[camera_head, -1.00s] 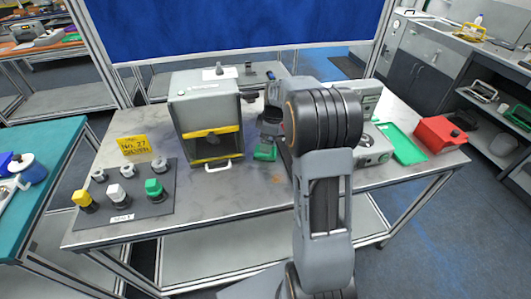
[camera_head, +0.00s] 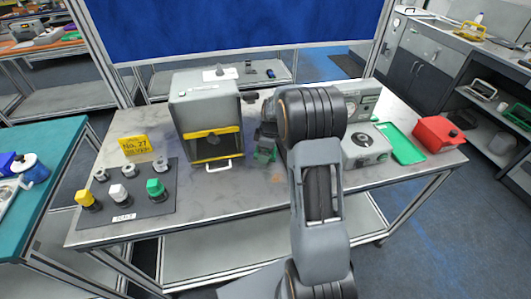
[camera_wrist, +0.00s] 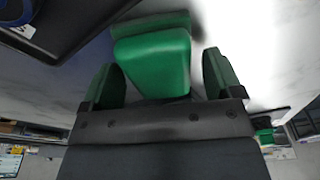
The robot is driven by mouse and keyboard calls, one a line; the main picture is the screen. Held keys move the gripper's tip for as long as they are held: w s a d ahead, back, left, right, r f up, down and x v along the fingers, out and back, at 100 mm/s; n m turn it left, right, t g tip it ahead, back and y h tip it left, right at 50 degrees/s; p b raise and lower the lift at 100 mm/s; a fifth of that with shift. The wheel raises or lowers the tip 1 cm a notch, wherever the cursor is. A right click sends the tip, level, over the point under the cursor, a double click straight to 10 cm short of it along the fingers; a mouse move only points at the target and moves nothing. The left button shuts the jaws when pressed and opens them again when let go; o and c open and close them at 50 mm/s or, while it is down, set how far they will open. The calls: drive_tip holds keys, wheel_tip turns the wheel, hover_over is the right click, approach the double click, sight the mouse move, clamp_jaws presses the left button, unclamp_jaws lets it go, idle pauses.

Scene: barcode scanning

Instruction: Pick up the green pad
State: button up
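In the wrist view, a green block (camera_wrist: 155,60), which looks like the green pad, lies between the fingers of my gripper (camera_wrist: 165,78). The two green-faced fingers stand apart on its left and right. A gap shows at the right finger; contact at the left cannot be told. In the head view, my gripper (camera_head: 267,142) is low over the table in front of the grey cabinet's right side. A little dark green (camera_head: 262,156) shows there, and I cannot tell whether it is pad or finger. My arm hides part of this area.
The grey cabinet (camera_head: 205,105) with a yellow-edged front stands left of my gripper. A dark mat (camera_head: 110,219) with several coloured knobs lies at the table's left. A grey device (camera_head: 367,146), a green tray (camera_head: 405,149) and a red box (camera_head: 438,134) are at the right.

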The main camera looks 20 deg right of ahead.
drive_tip(key=c, duration=0.9)
drive_tip(key=shift+r, duration=0.15)
drive_tip(key=shift+r, duration=0.5)
drive_tip(key=s+a+r+b, duration=0.2)
drive_tip(key=s+r+b, duration=0.1)
drive_tip(key=s+r, duration=0.8)
drive_tip(key=s, duration=0.2)
drive_tip(key=shift+s+a+r, duration=0.4)
